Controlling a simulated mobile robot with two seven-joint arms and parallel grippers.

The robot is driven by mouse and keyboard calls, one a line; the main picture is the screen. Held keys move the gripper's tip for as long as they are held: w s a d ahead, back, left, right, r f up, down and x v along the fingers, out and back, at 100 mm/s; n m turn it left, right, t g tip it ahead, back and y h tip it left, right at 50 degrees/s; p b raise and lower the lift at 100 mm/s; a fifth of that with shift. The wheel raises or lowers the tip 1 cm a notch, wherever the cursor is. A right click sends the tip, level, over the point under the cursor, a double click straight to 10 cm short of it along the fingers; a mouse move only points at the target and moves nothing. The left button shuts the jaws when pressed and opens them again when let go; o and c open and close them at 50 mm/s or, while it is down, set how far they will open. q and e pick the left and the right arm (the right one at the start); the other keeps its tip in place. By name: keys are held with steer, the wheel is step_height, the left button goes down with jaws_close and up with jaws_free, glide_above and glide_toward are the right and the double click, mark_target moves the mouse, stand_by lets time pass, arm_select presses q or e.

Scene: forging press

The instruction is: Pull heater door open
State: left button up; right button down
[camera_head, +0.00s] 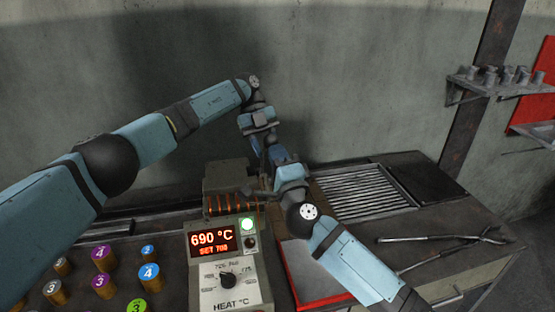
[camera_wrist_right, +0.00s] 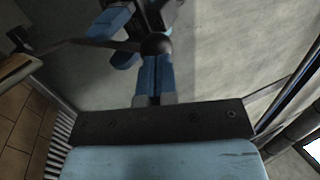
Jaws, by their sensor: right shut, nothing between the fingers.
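The heater (camera_head: 228,178) is a dark box behind the control panel, with orange glowing coils low on its front. My arms cover its right side, and how far its door stands open cannot be made out. In the right wrist view a dark bar (camera_wrist_right: 95,43) ends in a black ball (camera_wrist_right: 156,44). My right gripper (camera_wrist_right: 155,62) is shut and empty, its blue fingertips at the ball; contact cannot be judged. It also shows beside the heater in the head view (camera_head: 262,160). My left gripper (camera_wrist_right: 118,40) has blue fingers near the bar; their grip is unclear.
The control panel (camera_head: 223,265) reads 690 °C, SET 700, with a green light and a knob. Several numbered cylinders (camera_head: 103,258) stand at the left. A red-edged tray (camera_head: 318,300), a grate (camera_head: 362,190) and tongs (camera_head: 440,238) lie to the right.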

arm_select(q)
steer(key=shift+w+a+r, duration=0.1)
steer(key=shift+r, duration=0.05)
steer(key=shift+r, duration=0.1)
